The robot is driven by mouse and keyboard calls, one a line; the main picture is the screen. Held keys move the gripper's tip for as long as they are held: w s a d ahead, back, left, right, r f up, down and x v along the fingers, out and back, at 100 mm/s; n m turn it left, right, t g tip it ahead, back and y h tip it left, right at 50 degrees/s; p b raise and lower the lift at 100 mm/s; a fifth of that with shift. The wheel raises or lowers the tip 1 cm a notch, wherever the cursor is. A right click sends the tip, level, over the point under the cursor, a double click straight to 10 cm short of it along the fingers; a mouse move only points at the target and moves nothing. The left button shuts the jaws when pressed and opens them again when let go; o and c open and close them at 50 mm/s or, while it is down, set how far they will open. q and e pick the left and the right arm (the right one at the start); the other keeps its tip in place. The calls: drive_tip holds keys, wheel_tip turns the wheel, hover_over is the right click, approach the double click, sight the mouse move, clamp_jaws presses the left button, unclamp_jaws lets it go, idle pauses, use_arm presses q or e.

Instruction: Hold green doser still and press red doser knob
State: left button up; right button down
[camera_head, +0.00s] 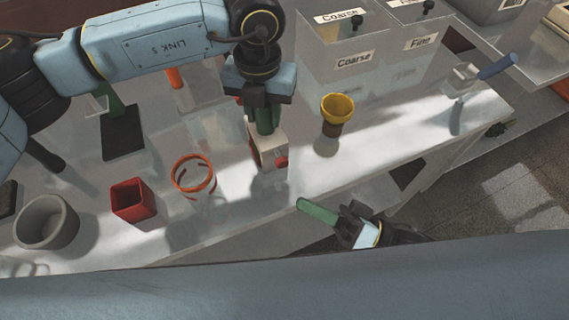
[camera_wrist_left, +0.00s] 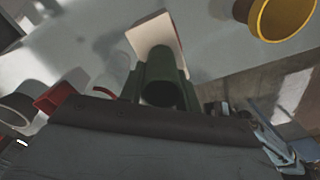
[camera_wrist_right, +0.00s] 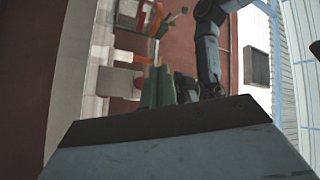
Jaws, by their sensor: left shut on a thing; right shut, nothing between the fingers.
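The green doser has a green cylindrical body and a pale box-shaped lower part (camera_head: 266,148) with a small red knob (camera_head: 282,162) on its right side. My left gripper (camera_head: 264,122) is shut around the green body and holds the doser upright over the table. In the left wrist view, the green cylinder (camera_wrist_left: 162,82) sits between the green fingers, with the pale box (camera_wrist_left: 155,35) beyond. My right gripper (camera_head: 303,204) is shut and empty at the table's front edge, below and right of the knob and apart from it. Its green fingers show together in the right wrist view (camera_wrist_right: 157,86).
An orange-rimmed clear jar (camera_head: 194,172), a red square cup (camera_head: 133,201) and a grey bowl (camera_head: 46,221) stand to the left. A yellow funnel (camera_head: 337,112) stands right of the doser. Coarse (camera_head: 345,62) and Fine (camera_head: 412,45) bins stand behind. A blue-handled scoop (camera_head: 495,68) is far right.

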sight(282, 162)
idle(0.6)
drive_tip(key=s, duration=0.1)
drive_tip(key=s+d, duration=0.1)
drive_tip(key=s, duration=0.1)
drive_tip(key=shift+s+d, duration=0.15)
drive_tip(key=shift+s, duration=0.1)
drive_tip(key=shift+w+a, duration=0.5)
drive_tip(key=shift+w, duration=0.9)
drive_tip(key=shift+w+a, duration=0.45)
drive_tip(key=shift+w, duration=0.9)
drive_tip(key=shift+w+a, duration=0.5)
drive_tip(key=shift+w, duration=0.9)
drive_tip(key=shift+w, duration=0.1)
drive_tip(key=shift+w+a, duration=0.15)
drive_tip(key=shift+w, duration=0.15)
